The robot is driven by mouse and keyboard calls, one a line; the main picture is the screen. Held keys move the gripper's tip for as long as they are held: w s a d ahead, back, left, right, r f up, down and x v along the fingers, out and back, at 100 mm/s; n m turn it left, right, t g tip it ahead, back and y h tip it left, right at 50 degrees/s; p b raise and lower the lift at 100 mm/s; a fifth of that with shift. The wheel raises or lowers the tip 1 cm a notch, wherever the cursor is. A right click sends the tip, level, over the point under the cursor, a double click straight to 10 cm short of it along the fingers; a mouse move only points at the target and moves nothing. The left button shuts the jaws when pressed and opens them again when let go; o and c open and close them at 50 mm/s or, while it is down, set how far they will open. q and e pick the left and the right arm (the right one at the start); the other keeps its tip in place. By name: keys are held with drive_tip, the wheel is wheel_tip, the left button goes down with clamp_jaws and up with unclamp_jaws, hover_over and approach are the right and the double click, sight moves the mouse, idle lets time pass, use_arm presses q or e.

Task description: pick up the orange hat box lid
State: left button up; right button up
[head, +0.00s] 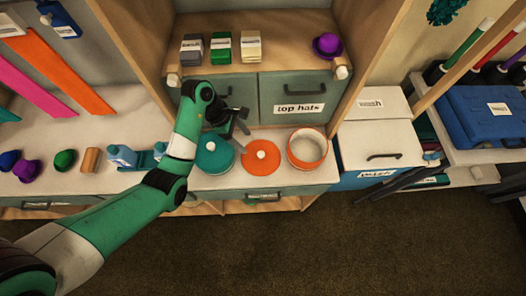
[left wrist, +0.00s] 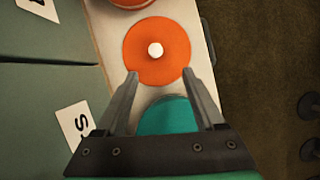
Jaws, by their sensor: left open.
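The orange hat box lid (head: 262,162) is a flat round disc with a white knob in its middle. It lies on the pale counter, between a teal hat box (head: 213,154) and an open orange-rimmed white hat box (head: 307,148). In the left wrist view the lid (left wrist: 156,53) lies just beyond my fingertips. My left gripper (head: 240,127) is open and empty, above the counter by the teal box. In the left wrist view its two fingers (left wrist: 160,77) are spread, with the teal box (left wrist: 166,117) below and between them. My right gripper is not in view.
Green cupboard doors labelled "top hats" (head: 300,107) stand behind the lid. A white chest (head: 379,145) is to the right. The counter's front edge is close to the lid.

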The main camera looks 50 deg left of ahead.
use_arm(q)
drive_tip(key=b, duration=0.2)
hover_over(260, 154)
drive_tip(key=s+a, duration=0.2)
wheel_tip(260, 154, down, 6)
drive_tip(key=shift+w+d+r, duration=0.1)
drive_tip(key=shift+d, duration=0.05)
drive_tip(key=b+x, duration=0.1)
drive_tip(key=x, duration=0.1)
drive_tip(key=b+x, duration=0.2)
drive_tip(key=x, duration=0.1)
drive_tip(key=shift+w, duration=0.25)
clamp_jaws()
